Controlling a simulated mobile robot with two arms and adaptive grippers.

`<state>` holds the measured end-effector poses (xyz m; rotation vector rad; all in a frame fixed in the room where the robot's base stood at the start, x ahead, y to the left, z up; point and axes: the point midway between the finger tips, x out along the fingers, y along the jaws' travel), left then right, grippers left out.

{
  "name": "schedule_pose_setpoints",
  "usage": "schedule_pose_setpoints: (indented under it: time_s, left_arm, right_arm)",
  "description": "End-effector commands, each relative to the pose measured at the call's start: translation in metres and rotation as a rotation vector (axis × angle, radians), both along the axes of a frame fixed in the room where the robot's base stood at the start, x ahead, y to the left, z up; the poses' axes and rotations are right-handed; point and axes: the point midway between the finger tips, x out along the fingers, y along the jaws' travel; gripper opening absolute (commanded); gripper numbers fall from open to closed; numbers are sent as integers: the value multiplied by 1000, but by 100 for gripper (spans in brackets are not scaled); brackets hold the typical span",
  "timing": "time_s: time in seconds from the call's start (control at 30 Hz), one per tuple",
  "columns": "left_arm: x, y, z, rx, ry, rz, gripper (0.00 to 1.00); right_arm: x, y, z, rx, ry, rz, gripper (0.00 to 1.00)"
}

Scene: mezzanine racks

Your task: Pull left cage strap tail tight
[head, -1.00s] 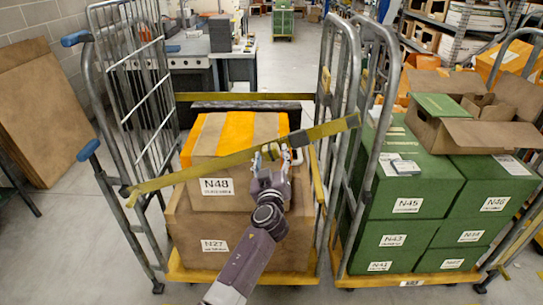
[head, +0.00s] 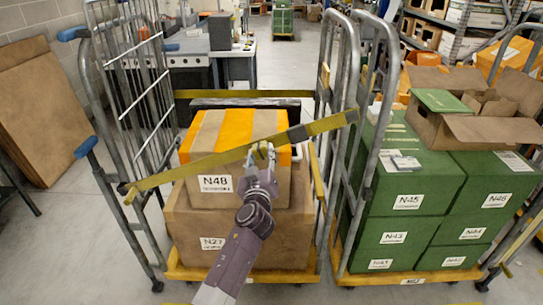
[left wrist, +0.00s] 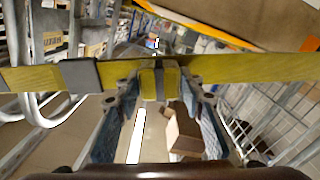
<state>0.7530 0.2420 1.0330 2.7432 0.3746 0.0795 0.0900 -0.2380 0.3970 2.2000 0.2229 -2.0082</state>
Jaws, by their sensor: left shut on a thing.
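The left cage (head: 113,150) is a grey metal roll cage on a yellow base. It holds cardboard box N48 (head: 215,198) on top of larger box N27 (head: 190,228). A yellow strap (head: 200,168) runs slantwise across the front, from the left side frame up to the right, with a dark buckle (head: 297,133). My left gripper (head: 262,153) is at the strap, in front of box N48. In the left wrist view the strap (left wrist: 230,70) crosses above the fingers. They are shut on a short yellow-and-grey strap tail (left wrist: 160,82), left of which sits the dark buckle (left wrist: 80,75).
A second cage on the right holds green boxes (head: 408,200), with an open cardboard carton (head: 470,125) on top. Brown boards (head: 40,115) lean against the left wall. A workbench (head: 195,62) stands behind the cage.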

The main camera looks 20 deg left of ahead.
Motion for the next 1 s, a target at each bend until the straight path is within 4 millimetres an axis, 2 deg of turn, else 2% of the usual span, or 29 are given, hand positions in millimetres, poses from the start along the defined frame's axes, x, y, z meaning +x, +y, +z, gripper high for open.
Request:
schedule_pose_setpoints:
  time_s: [0.03, 0.2, 0.5, 0.53, 0.6, 0.7, 1.0]
  left_arm:
    - [-5, 16, -15, 3, 12, 13, 0]
    - [-11, 36, -21, 3, 14, 15, 0]
    - [-12, 39, -21, 4, 17, 17, 0]
    - [-12, 39, -21, 4, 17, 17, 38]
    - [-12, 39, -21, 4, 16, 16, 46]
    - [-11, 38, -21, 4, 16, 14, 54]
    - [-13, 35, -18, 3, 9, 9, 54]
  right_arm:
    - [1, 0, -8, 0, -1, 0, 37]
    - [1, 1, -12, 1, -1, 0, 37]
    - [1, 4, -12, 4, -1, 0, 37]
    - [1, 4, -12, 4, -1, 0, 37]
    - [1, 4, -12, 4, -1, 0, 37]
    - [1, 4, -12, 4, -1, 0, 37]
    - [1, -1, -12, -1, 0, 1, 37]
